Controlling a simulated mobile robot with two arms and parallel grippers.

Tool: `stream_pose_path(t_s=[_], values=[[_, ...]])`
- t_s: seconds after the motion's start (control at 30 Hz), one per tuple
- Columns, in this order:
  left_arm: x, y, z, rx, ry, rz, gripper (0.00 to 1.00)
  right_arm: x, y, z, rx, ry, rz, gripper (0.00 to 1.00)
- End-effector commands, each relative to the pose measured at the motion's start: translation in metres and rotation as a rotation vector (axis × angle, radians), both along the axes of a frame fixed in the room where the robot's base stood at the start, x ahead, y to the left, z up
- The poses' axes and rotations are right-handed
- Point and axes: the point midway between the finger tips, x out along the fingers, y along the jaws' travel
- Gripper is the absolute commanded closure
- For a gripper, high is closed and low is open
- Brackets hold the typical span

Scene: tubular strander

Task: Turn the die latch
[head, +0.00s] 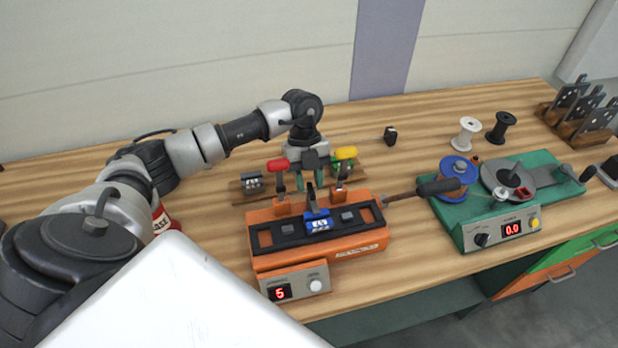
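An orange machine (350,248) with a black top plate (263,238) stands on the bench in the middle of the head view. I cannot tell for certain which part is the die latch. My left gripper (309,182) points down just behind and above this lever. Its two fingers look apart, with nothing clearly between them. Whether a finger touches the machine cannot be told. My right gripper is not in view.
Red (278,165) and yellow (345,153) handles stand on either side of my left gripper. A black-handled rod (438,187) lies between the orange machine and the green machine (455,212). White (466,134) and black (501,127) spools stand behind. Bare wood lies at the back.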

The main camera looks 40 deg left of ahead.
Motion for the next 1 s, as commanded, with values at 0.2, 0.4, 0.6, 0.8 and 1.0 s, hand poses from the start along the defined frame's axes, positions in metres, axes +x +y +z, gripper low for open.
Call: stream_pose_path(t_s=[0.2, 0.4, 0.6, 0.8, 1.0], values=[[0.0, 0.0, 0.0, 0.0, 0.0, 0.0, 1.0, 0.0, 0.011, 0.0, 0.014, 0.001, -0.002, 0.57], [0.001, -0.001, -0.001, 0.0, -0.003, -0.032, 1.0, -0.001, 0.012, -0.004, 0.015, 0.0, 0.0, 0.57], [0.005, -0.004, -0.002, 0.001, -0.005, -0.248, 1.0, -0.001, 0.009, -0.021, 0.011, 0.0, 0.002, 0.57], [0.006, -0.006, 0.0, 0.0, -0.003, -0.39, 1.0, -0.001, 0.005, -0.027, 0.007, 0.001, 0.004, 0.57], [0.005, -0.006, 0.001, -0.001, -0.002, -0.397, 1.0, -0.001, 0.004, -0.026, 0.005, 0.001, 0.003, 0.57]])
